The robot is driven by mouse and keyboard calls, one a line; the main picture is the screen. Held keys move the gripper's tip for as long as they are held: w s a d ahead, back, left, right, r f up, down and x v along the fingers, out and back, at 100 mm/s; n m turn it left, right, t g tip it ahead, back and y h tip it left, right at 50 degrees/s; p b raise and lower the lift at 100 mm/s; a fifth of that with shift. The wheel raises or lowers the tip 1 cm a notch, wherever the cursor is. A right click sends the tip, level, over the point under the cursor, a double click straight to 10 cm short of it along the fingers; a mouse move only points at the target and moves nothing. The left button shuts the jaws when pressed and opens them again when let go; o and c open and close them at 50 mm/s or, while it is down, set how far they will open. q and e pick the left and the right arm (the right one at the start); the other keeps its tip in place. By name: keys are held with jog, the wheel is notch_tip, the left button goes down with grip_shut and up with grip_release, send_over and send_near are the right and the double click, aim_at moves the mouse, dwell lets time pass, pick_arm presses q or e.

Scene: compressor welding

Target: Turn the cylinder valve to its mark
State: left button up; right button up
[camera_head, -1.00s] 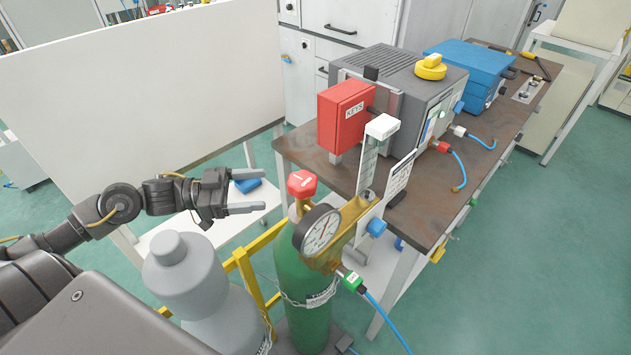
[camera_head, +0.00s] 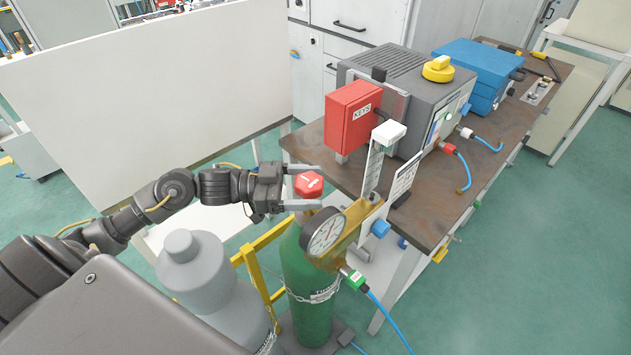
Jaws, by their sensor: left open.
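The cylinder valve is a red knob with white marks (camera_head: 309,184) on top of the green gas cylinder (camera_head: 306,290). A round white pressure gauge (camera_head: 325,234) sits on the brass regulator just in front of the knob. My left gripper (camera_head: 304,187) is open, with one finger behind the red knob and the other in front of it. The knob lies between the fingers; whether either finger touches it, I cannot tell. My right gripper is not in view.
A grey cylinder (camera_head: 195,270) stands left of the green one, beside a yellow frame (camera_head: 262,255). The workbench (camera_head: 430,215) at right carries a red KEYS box (camera_head: 350,118) and a grey machine (camera_head: 410,85). A white panel (camera_head: 150,90) stands behind my left arm.

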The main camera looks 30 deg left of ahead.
pick_arm(q)
jog(key=shift+w+d, duration=0.3)
jog(key=shift+d, duration=0.35)
jog(key=shift+c, duration=0.5)
jog(key=c, duration=0.9)
jog(key=shift+r+m+g, duration=0.1)
jog(key=shift+m+g, duration=0.2)
jog(key=shift+g, duration=0.1)
jog(key=shift+m+g+h, duration=0.6)
jog(key=shift+g, duration=0.3)
jog(key=o, duration=1)
